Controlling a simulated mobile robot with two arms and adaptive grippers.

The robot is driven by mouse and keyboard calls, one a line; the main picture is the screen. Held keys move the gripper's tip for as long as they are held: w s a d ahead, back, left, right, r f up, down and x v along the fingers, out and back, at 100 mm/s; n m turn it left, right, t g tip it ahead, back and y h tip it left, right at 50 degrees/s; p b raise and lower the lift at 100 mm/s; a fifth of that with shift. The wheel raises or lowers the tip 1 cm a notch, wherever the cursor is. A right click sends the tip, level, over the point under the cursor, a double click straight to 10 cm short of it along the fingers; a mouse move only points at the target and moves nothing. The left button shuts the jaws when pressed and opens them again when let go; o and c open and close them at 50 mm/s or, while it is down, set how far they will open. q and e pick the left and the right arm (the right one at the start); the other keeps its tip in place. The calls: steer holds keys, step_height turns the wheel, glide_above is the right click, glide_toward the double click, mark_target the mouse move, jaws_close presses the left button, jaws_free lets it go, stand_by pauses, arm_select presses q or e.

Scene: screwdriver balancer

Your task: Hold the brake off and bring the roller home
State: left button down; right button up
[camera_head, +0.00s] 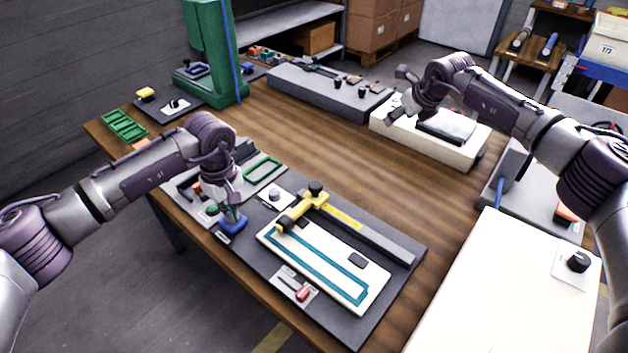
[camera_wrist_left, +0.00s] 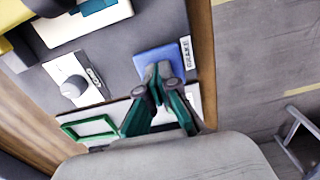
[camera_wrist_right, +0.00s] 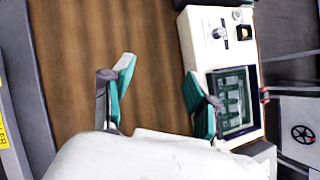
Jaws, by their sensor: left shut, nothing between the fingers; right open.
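The blue brake pad (camera_head: 236,226) is at the near left edge of the dark board; it also shows in the left wrist view (camera_wrist_left: 158,60) beside a BRAKE label. My left gripper (camera_wrist_left: 157,88) is shut and empty, with its tips over the pad; I cannot tell whether they press it. A yellow roller carriage (camera_head: 298,210) with a black knob (camera_head: 316,188) sits at the left end of a grey rail (camera_head: 375,237), across a white plate with a teal outline (camera_head: 345,283). My right gripper (camera_wrist_right: 160,90) is open and empty, away from the roller, above the table.
A red switch (camera_head: 303,292) is on the board's near edge. A white unit with a dark screen (camera_head: 447,127) stands at the back right. Bare wooden table (camera_head: 345,165) lies between.

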steer(key=s+a+f+n+g+h, duration=0.15)
steer(key=a+n, duration=0.25)
steer(key=a, duration=0.4)
steer(key=s+a+f+n+g+h, duration=0.1)
steer(key=s+a+n+g, duration=0.2)
steer(key=a, duration=0.5)
steer(key=n+g+h, duration=0.3)
steer(key=n+h, duration=0.1)
steer(key=n, duration=0.2)
glide_toward(315, 185)
steer(key=x, duration=0.2)
steer(key=shift+t+y, duration=0.25)
steer(key=x, duration=0.7)
steer(key=shift+s+d+r, duration=0.1)
steer(key=shift+d, duration=0.1)
jaws_close()
